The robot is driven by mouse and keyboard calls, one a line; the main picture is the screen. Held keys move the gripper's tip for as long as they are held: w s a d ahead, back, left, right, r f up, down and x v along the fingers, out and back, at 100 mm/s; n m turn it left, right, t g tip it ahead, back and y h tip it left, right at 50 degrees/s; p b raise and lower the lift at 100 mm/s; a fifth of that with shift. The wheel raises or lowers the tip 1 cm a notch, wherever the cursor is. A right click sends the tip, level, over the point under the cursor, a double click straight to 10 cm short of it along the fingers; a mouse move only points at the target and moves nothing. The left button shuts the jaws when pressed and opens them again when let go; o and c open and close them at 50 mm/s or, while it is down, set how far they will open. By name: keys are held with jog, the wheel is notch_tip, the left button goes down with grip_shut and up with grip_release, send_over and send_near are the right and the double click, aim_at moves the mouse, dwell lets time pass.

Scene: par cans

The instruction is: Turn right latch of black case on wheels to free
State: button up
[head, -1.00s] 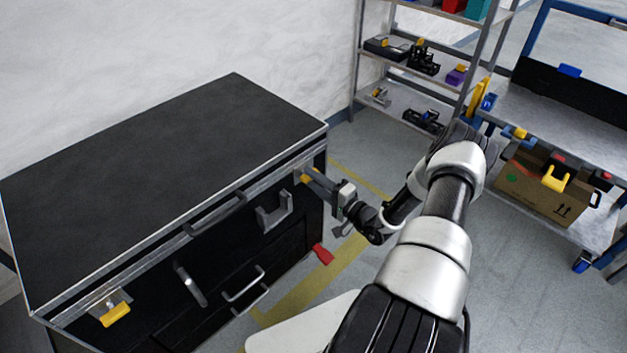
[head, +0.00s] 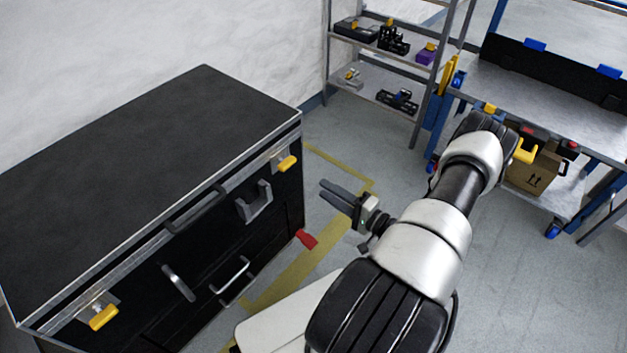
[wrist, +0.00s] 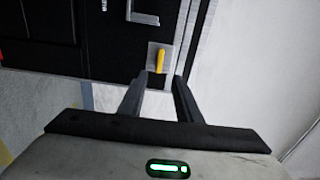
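The black case (head: 150,165) stands at the left in the head view, with its lid down. Its right latch (head: 287,163) has a yellow handle on a metal plate near the right front corner, just below the lid edge. The handle lies roughly along that edge. The latch also shows in the wrist view (wrist: 160,60), just beyond the fingertips. My gripper (head: 328,188) is open and empty, in front of and to the right of the latch, apart from it. In the wrist view both fingers (wrist: 160,80) show with a gap between them.
The left latch (head: 103,317) is also yellow. Handles and a red tag (head: 306,239) are on or by the case front. A shelf rack (head: 375,70) and a workbench (head: 545,110) with a cardboard box (head: 530,178) stand behind.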

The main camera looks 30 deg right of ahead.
jog(key=shift+v, duration=1.2)
jog(key=shift+r, duration=0.1)
